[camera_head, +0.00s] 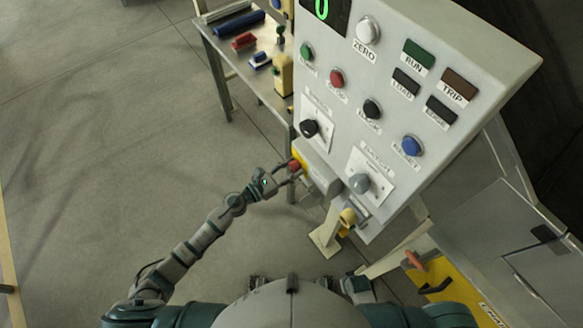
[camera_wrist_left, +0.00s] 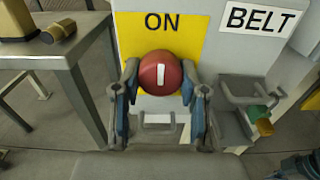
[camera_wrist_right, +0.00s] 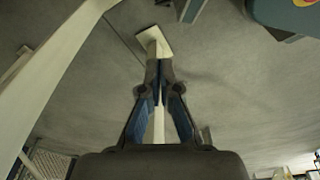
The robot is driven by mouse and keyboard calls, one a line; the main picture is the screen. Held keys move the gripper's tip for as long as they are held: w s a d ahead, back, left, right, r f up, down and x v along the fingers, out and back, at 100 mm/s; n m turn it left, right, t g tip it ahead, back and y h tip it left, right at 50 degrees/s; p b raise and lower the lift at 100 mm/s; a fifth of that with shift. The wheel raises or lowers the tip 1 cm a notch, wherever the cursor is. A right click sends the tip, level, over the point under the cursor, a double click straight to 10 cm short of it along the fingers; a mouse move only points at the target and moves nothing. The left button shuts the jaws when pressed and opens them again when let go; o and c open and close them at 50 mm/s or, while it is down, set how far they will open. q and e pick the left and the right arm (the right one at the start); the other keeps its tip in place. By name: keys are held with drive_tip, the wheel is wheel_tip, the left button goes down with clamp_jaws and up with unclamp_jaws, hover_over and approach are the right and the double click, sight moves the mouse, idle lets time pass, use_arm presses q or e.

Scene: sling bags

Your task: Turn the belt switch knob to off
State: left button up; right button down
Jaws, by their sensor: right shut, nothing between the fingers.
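The belt switch knob (camera_wrist_left: 160,73) is a round red knob with a white mark, in front of a yellow plate under the word ON. The white mark stands about upright, in line with ON. A BELT label (camera_wrist_left: 262,18) is at the upper right. In the head view the knob (camera_head: 294,165) is on the panel's left side. My left gripper (camera_wrist_left: 160,105) is open, with one finger on each side of the knob; I cannot tell whether they touch it. My right gripper (camera_wrist_right: 160,68) is shut and empty over the floor, away from the knob.
The control panel (camera_head: 455,22) carries several buttons, lamps and two other knobs. A metal table (camera_head: 226,62) with tools stands to its left. A yellow item (camera_head: 347,216) hangs at the panel's lower edge. A yellow-fronted unit (camera_head: 450,285) is at lower right. Floor at left is clear.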

use_arm(q)
drive_tip(key=shift+w+a, duration=0.1)
drive_tip(key=shift+a, duration=0.1)
drive_tip(key=shift+d+n, duration=0.15)
drive_tip(key=shift+n, duration=0.15)
drive_tip(key=shift+n+p, duration=0.5)
drive_tip(key=shift+n, duration=0.3)
drive_tip(key=n+p, duration=0.3)
drive_tip(key=n, duration=0.4)
drive_tip(key=shift+r, duration=0.15)
drive_tip(key=n+p, duration=0.3)
drive_tip(key=n, duration=0.4)
drive_tip(key=shift+n+p, duration=0.3)
drive_tip(key=shift+p, duration=0.1)
drive_tip(key=shift+n, duration=0.6)
use_arm(e)
drive_tip(key=s+d+f, duration=0.1)
drive_tip(key=s+f, duration=0.3)
drive_tip(key=s, duration=0.4)
drive_tip(key=s+d+f, duration=0.2)
drive_tip(key=s+f, duration=0.2)
drive_tip(key=s, duration=0.5)
drive_tip(key=shift+d+f+g, duration=0.15)
drive_tip(key=shift+f+g, duration=0.1)
drive_tip(key=shift+g, duration=0.15)
